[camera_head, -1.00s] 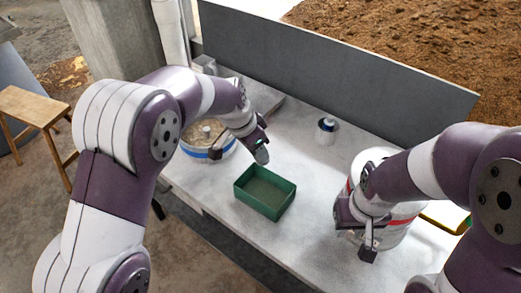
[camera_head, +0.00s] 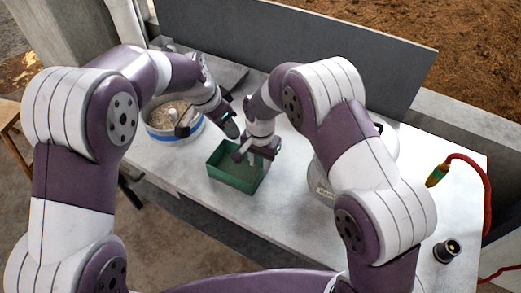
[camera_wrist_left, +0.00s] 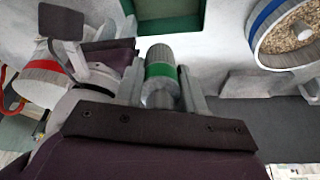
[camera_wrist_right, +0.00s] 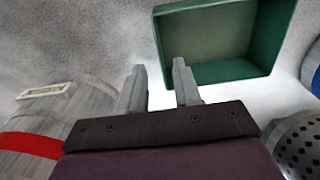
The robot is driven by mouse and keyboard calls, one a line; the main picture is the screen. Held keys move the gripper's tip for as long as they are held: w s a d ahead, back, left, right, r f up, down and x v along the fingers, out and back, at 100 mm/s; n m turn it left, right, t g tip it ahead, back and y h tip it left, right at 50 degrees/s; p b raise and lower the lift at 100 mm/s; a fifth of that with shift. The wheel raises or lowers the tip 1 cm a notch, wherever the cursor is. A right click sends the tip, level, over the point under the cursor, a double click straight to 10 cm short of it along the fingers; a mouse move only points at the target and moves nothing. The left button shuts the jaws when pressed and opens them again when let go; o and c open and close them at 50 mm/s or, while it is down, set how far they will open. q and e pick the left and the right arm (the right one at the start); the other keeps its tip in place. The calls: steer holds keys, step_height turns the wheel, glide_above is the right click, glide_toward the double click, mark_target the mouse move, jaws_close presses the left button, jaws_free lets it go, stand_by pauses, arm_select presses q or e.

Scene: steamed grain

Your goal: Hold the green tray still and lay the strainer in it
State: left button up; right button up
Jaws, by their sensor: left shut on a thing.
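The green tray (camera_head: 225,180) is an empty open box on the pale worktop; it also shows in the left wrist view (camera_wrist_left: 180,27) and right wrist view (camera_wrist_right: 222,72). My left gripper (camera_head: 226,119) is shut on a grey cylinder with a green band, which I take for the strainer (camera_wrist_left: 160,62). It is held above the tray's far side. Its perforated side seems to show in the right wrist view (camera_wrist_right: 298,150). My right gripper (camera_head: 257,150) is open at the tray's right edge; one fingertip overlaps the tray's corner. I cannot tell whether it touches the wall.
A round blue-banded vessel of grain (camera_head: 172,132) stands left of the tray. A large red-banded container (camera_wrist_right: 30,147) stands behind my right arm. A grey panel (camera_head: 300,50) backs the worktop.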

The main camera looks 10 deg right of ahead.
step_height(320, 180, down, 7)
steer(key=shift+f, duration=0.1)
jaws_close()
arm_select(q)
steer(key=w+f+n+g+y, duration=0.2)
steer(key=w+f+n+y, duration=0.1)
steer(key=f+n, duration=0.35)
glide_above(230, 168)
step_height(230, 168, down, 11)
steer(key=shift+f, duration=0.15)
